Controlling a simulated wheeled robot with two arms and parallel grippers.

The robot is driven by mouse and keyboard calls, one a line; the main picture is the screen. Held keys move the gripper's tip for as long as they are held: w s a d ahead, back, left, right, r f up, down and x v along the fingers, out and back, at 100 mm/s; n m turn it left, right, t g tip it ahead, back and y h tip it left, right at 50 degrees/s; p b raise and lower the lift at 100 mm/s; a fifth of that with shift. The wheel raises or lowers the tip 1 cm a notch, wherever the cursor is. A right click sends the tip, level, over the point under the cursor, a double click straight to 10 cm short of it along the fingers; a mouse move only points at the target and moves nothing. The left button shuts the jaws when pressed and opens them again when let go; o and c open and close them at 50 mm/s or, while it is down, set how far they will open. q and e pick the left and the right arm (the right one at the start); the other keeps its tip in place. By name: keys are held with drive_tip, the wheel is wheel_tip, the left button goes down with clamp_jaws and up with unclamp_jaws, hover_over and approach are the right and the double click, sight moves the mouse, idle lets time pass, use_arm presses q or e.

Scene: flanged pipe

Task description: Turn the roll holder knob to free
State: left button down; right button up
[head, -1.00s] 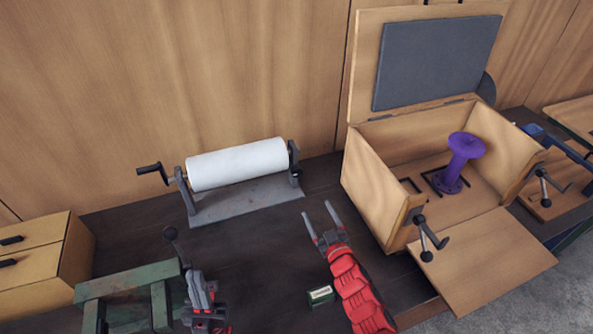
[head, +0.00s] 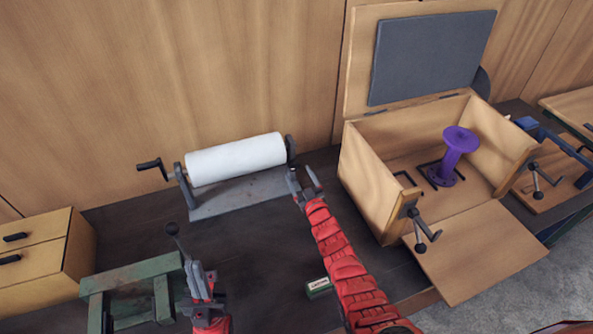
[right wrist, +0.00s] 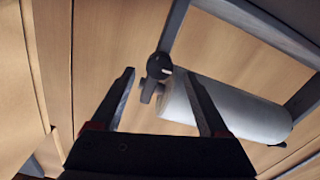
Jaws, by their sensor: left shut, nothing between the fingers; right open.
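The roll holder has grey end brackets on a grey base (head: 235,196) and bears a white roll (head: 237,158). A crank handle (head: 150,164) sticks out at its left end. In the right wrist view its dark round knob (right wrist: 158,65), with a small light mark, sits at the end of the white roll (right wrist: 235,108). My right gripper (head: 302,172) is open at the right end of the holder. In the right wrist view the knob appears between its fingertips; contact cannot be told. My left gripper (head: 194,268) is shut and empty, near the green stand.
A wooden box (head: 370,185) with open lid and lowered front flap stands on the right, holding a purple spool (head: 457,150). A green stand (head: 130,275) and drawers (head: 40,250) are at left. A small green box (head: 318,288) lies beside my right arm.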

sight(295, 168)
drive_tip(key=shift+w+a+f, duration=0.1)
drive_tip(key=shift+w+a, duration=0.05)
drive_tip(key=shift+w, duration=0.4)
drive_tip(key=shift+b+x, duration=0.55)
drive_tip(key=shift+x, duration=0.3)
drive_tip(key=shift+w+a, duration=0.1)
drive_tip(key=shift+w, duration=0.15)
drive_tip(key=shift+c, duration=0.2)
